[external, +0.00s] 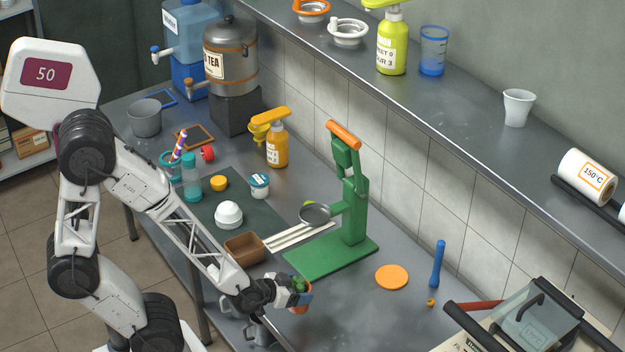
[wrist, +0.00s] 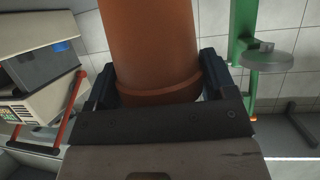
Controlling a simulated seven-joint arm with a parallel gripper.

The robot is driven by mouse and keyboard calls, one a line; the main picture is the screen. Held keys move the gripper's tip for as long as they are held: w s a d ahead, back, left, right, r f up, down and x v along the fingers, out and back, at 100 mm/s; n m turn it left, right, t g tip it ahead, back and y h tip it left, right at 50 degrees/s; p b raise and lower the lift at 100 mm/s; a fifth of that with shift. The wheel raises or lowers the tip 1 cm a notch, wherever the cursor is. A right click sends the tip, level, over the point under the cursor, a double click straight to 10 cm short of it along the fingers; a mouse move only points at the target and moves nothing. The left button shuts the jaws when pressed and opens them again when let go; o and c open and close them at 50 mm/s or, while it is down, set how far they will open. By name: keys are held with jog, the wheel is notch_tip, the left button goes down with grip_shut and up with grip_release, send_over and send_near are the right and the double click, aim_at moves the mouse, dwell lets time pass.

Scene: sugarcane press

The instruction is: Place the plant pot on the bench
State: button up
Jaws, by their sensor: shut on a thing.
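My gripper (external: 297,293) is shut on the plant pot (external: 305,302), near the front edge of the metal bench (external: 340,320). In the external view the pot is small and mostly hidden by my gripper, with some green at its top. In the wrist view the terracotta pot (wrist: 155,45) fills the space between the two dark fingers (wrist: 158,90). The pot looks held near the bench edge; I cannot tell whether it touches the bench.
A green press (external: 345,220) stands behind my gripper. A brown box (external: 245,249) lies to its left. A sealing machine (external: 530,320) is at the lower right. Bare bench lies between them.

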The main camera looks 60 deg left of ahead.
jog(key=w+d+m+g+h, duration=0.2)
jog(key=w+d+m+h, duration=0.2)
jog(key=d, duration=0.4)
jog(key=w+d+m+g+h, duration=0.3)
jog(key=w+d+m+h, duration=0.2)
jog(key=d, duration=0.3)
jog(key=shift+w, duration=0.75)
jog(key=shift+w+d, duration=0.1)
jog(key=w+d+f, duration=0.1)
jog(key=w+d, duration=0.5)
jog(key=w, duration=0.7)
jog(key=shift+w+d+f, duration=0.15)
jog(key=shift+w+d, duration=0.05)
jog(key=shift+w, duration=0.05)
jog(key=shift+w+d+f, duration=0.1)
jog(key=shift+w+f, duration=0.1)
jog(key=shift+f, duration=0.7)
jog(key=shift+w+d+f, duration=0.1)
jog(key=shift+w+f, duration=0.05)
jog(key=shift+f, duration=0.75)
